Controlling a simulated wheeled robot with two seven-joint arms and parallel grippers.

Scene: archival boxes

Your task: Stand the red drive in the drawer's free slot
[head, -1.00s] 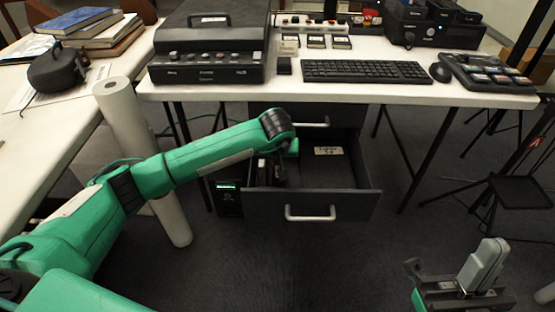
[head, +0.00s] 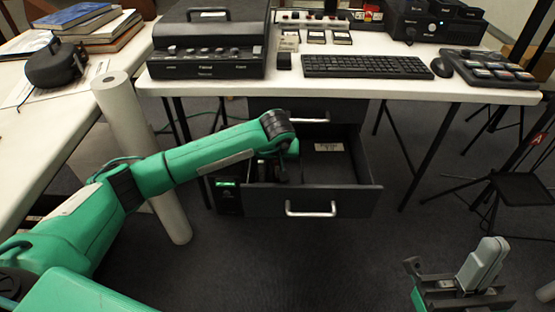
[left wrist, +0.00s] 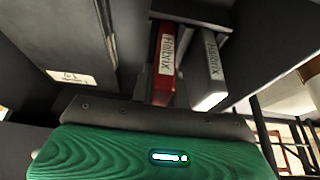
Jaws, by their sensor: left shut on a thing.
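The red drive (left wrist: 166,62), with a white label, is upright in the left wrist view. My left gripper (left wrist: 155,105) is shut on it. A grey drive (left wrist: 209,70) stands close beside it on the right. In the head view my left gripper (head: 272,166) is down inside the left part of the open drawer (head: 312,203), mostly hidden by my arm. The slot and the red drive's lower end are hidden. My right gripper (head: 447,275) is open and empty at the bottom right, away from the drawer.
A card label (head: 329,147) lies in the drawer's right part, which looks otherwise clear. The white table (head: 290,88) above holds a keyboard (head: 367,66) and a black case (head: 210,45). A white roll (head: 140,150) stands left of the drawer. Tripod legs and a stool are at right.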

